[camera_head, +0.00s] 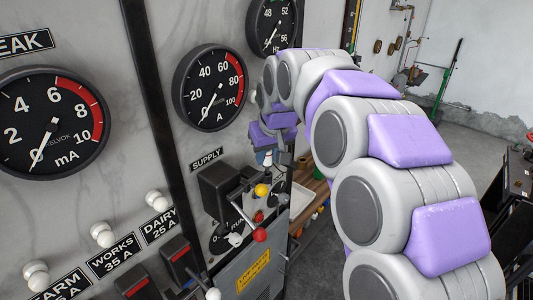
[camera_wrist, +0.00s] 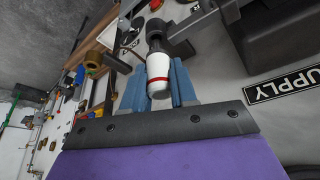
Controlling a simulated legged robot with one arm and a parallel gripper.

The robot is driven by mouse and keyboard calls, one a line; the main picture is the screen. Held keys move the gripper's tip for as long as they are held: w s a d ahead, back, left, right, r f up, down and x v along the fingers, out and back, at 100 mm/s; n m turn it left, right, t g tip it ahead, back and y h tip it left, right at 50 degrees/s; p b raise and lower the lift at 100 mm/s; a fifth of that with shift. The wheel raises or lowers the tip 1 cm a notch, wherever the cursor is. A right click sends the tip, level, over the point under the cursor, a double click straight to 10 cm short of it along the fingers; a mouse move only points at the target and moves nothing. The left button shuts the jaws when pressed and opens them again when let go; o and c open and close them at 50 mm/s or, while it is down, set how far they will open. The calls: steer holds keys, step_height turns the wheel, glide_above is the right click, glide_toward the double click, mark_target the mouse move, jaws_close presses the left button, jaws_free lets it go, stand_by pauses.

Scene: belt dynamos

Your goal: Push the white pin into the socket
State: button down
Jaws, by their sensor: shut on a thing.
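The white pin (camera_wrist: 159,78), with a red band, sits between the blue fingers of my gripper (camera_wrist: 159,84) in the wrist view. My gripper is shut on it. A dark rounded piece (camera_wrist: 155,38) meets or lies just beyond the pin's far end; I cannot tell whether it is part of the pin or the socket. In the head view my gripper (camera_head: 266,143) is small, beside the panel and above the knobbed levers, partly hidden by my arm. I cannot make out the socket clearly in either view.
A black switch box (camera_head: 220,190) stands under the SUPPLY label (camera_head: 207,159). Levers with yellow (camera_head: 262,190) and red (camera_head: 260,235) knobs stick out below my gripper. Dials and several white fuse holders (camera_head: 103,234) line the panel. Open floor lies right of my arm.

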steer(key=shift+f+b, duration=0.4)
steer(key=shift+f, duration=0.45)
steer(key=c, duration=1.2)
jaws_free()
steer(key=o, duration=0.4)
steer(key=shift+w+d+f, duration=0.1)
steer(key=shift+d+f, duration=0.05)
steer(key=shift+d, duration=0.15)
steer(key=shift+a, duration=0.15)
